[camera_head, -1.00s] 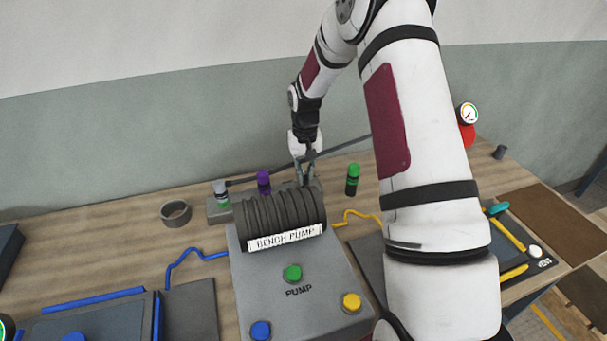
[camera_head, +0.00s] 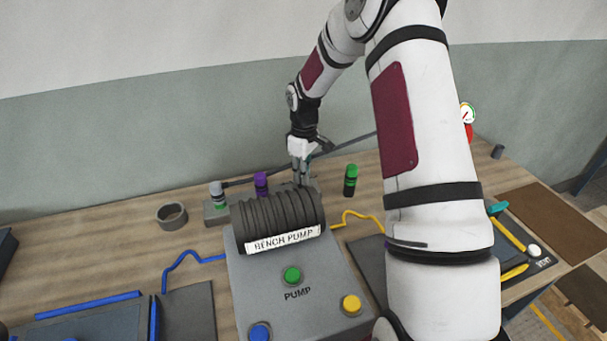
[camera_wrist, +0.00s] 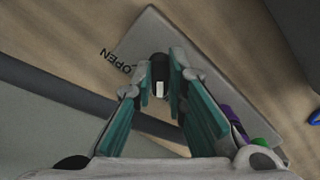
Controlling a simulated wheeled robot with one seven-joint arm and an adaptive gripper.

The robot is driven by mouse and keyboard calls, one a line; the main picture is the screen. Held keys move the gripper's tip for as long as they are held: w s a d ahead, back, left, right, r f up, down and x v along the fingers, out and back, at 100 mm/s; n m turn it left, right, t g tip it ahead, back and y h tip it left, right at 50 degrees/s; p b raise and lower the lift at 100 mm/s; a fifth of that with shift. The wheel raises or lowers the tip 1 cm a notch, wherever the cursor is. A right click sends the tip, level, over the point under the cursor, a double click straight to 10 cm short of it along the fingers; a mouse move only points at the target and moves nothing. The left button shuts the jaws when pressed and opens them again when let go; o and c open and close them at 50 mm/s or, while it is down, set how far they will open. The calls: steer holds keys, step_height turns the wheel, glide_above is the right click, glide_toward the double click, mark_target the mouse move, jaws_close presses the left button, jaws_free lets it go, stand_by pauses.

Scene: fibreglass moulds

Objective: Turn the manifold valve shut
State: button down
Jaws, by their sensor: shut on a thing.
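The manifold plate (camera_wrist: 225,75) is light grey and marked OPEN near one edge in the wrist view. In the head view its grey left end (camera_head: 213,215) shows behind the bench pump. The valve handle (camera_wrist: 159,76) is small and dark with a white mark on its face. My gripper (camera_wrist: 160,70) is shut on it, with a teal-lined finger on each side. In the head view my gripper (camera_head: 302,181) points down behind the pump, where the pump hides the handle. No SHUT marking is visible, so I cannot tell how far the valve is turned.
The ribbed bench pump (camera_head: 278,222) stands just in front of my gripper. A dark hose (camera_head: 345,147) runs behind. A grey ring (camera_head: 171,216) lies left.

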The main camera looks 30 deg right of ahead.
steer(key=shift+n, duration=0.6)
steer(key=c, duration=1.6)
jaws_free()
step_height(320, 180, up, 12)
